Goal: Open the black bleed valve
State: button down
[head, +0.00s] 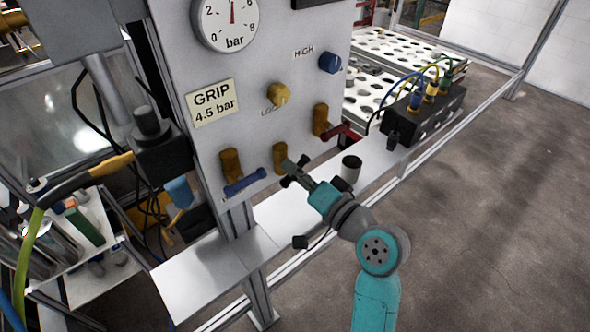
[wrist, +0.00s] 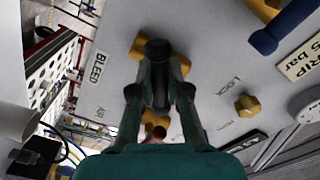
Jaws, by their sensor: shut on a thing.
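The black bleed valve has a brass body (wrist: 143,43), which also shows in the head view (head: 280,158) as the middle of three valves low on the panel. Its black handle (wrist: 158,82) lies between my fingers in the wrist view. My gripper (head: 297,170) is at the valve and shut on the handle; it also shows in the wrist view (wrist: 161,92). In the head view my gripper largely hides the handle. The BLEED label (wrist: 98,69) is beside the valve in the wrist view.
A blue-handled valve (head: 243,182) is to the left and a red-handled valve (head: 335,130) to the right. Above are a yellow knob (head: 277,95), a blue knob (head: 330,63) and a pressure gauge (head: 229,22). A dark cup (head: 351,168) stands on the ledge near my gripper.

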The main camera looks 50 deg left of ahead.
jog(key=shift+n, duration=0.3)
jog(key=n, duration=0.3)
jog(key=shift+n, duration=0.3)
jog(key=n, duration=0.4)
jog(key=shift+n, duration=0.3)
jog(key=n, duration=0.9)
dwell(0.3)
jog(key=c, duration=0.8)
grip_release()
